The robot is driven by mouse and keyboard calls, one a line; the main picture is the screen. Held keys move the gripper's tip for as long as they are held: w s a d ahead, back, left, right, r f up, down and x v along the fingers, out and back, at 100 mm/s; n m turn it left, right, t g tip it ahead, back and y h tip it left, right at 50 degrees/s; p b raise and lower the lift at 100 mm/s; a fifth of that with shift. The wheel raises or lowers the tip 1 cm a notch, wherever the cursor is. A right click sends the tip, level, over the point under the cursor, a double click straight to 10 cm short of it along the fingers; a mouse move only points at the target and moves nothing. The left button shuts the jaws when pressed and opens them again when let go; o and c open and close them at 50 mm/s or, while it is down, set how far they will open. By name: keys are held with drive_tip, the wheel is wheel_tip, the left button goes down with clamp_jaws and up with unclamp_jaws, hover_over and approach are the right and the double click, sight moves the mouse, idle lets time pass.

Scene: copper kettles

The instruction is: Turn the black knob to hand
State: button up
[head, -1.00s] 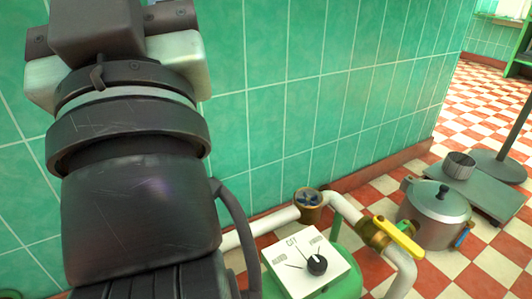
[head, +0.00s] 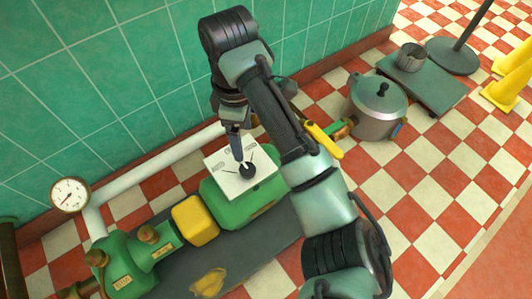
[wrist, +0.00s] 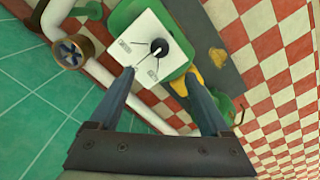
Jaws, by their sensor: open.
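The black knob (head: 248,169) sits on a white panel (head: 222,164) on top of a green box (head: 262,194). The panel has printed marks and three labels, too small to read surely now. In the wrist view the knob (wrist: 159,47) lies ahead of the fingertips, roughly midway between them. Which mark its pointer faces is not clear. My gripper (wrist: 160,72) is open and empty, its fingers on either side of the panel in that view. In the head view my gripper (head: 238,157) points down near the knob, overlapping part of the panel; contact is not visible.
A yellow lever (head: 324,141) and a lidded pot (head: 376,105) stand right of my arm. A gauge (head: 70,195), white pipe (head: 150,173), yellow block (head: 195,221) and green pump (head: 130,262) lie left. The tiled wall (head: 90,90) is behind.

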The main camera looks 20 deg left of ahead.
sight(246, 168)
wheel_tip(246, 168, down, 13)
drive_tip(key=b, duration=1)
drive_tip(key=shift+a, duration=0.1)
drive_tip(key=shift+r, duration=0.1)
clamp_jaws()
